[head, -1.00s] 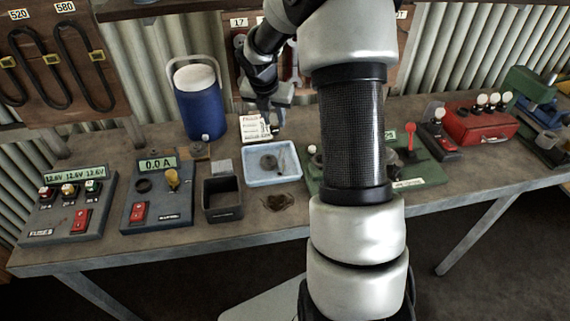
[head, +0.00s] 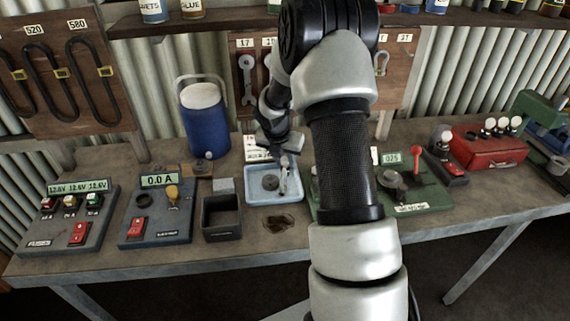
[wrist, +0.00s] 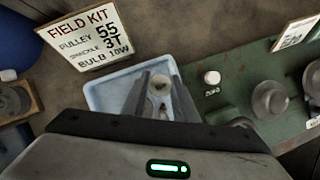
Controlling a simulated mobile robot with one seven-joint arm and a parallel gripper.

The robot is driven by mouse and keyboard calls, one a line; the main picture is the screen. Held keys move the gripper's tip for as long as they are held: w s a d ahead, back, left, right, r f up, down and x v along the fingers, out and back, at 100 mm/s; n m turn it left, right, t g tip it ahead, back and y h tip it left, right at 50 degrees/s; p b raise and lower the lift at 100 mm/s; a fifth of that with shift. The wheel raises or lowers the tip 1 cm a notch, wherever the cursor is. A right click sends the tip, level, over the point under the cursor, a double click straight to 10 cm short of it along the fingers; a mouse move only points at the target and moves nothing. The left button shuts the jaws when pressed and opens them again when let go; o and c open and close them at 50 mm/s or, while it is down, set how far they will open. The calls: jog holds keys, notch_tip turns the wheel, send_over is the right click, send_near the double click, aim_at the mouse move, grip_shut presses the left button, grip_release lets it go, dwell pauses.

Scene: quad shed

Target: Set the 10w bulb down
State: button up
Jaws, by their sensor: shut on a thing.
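My gripper (head: 284,182) points down over the light blue tray (head: 290,198), at its right half. In the wrist view my gripper (wrist: 160,88) is shut on the small pale bulb (wrist: 160,82), which shows between the fingertips above the tray (wrist: 98,94). I cannot tell whether the bulb touches the tray floor. The field kit card (wrist: 85,38) stands behind the tray and lists pulley 55, shackle 3T and bulb 10W.
A dark open box (head: 222,216) stands left of the tray, beside the meter unit (head: 156,214). A green test board (head: 425,190) is on the right. A blue cooler (head: 206,130) stands behind. A dark stain (head: 279,223) marks the bench in front of the tray.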

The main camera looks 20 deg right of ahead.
jog(key=shift+f, duration=0.45)
